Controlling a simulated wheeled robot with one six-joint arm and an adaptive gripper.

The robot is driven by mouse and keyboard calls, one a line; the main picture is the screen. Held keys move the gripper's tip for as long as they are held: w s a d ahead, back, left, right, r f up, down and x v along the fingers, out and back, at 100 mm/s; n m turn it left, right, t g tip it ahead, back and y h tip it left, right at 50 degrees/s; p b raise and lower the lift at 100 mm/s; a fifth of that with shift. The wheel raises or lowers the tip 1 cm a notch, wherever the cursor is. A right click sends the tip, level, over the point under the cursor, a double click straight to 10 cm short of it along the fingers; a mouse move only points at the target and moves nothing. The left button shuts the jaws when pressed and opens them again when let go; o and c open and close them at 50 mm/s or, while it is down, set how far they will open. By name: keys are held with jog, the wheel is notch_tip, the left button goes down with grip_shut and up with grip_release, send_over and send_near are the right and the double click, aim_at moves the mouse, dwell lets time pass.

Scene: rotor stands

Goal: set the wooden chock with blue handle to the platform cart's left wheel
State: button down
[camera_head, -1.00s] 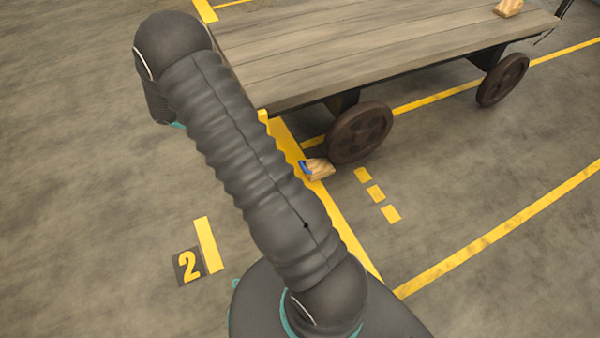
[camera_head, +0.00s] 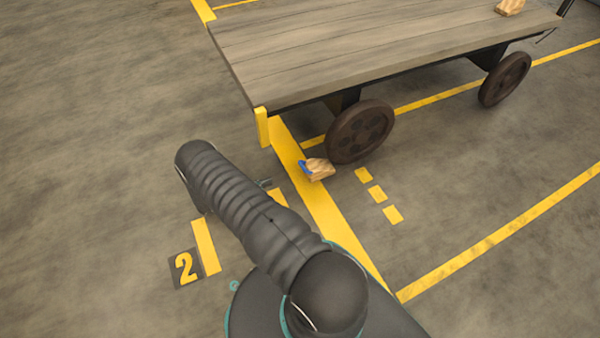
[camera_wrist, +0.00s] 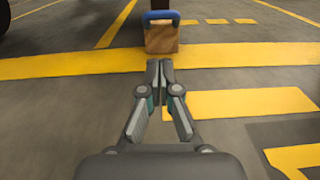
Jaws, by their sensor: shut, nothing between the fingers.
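The wooden chock with blue handle (camera_head: 319,170) sits on the floor by the yellow line, close against the left side of the cart's left wheel (camera_head: 360,132). A small gap or contact between them cannot be told. In the wrist view the chock (camera_wrist: 162,40) stands upright ahead, its blue handle on top. My gripper (camera_wrist: 160,64) is shut and empty, its fingertips pointing at the chock and apparently short of it. In the head view the gripper is mostly hidden behind my arm. The platform cart (camera_head: 370,50) has a grey plank deck.
A second wooden chock (camera_head: 509,7) lies on the deck's far right. The cart's right wheel (camera_head: 504,79) stands farther back. A yellow corner post (camera_head: 262,127) is at the deck's near left corner. A floor plate marked 2 (camera_head: 186,269) lies left of my arm. Open floor lies left.

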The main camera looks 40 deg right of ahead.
aim_at(307, 168)
jog(key=shift+s+d+f, duration=0.1)
jog(key=shift+s+f, duration=0.05)
jog(key=shift+f, duration=0.2)
jog(key=shift+s+d, duration=0.1)
jog(key=shift+d, duration=0.1)
jog(key=x, duration=1.3)
jog(key=shift+d+r, duration=0.1)
jog(key=shift+d, duration=0.15)
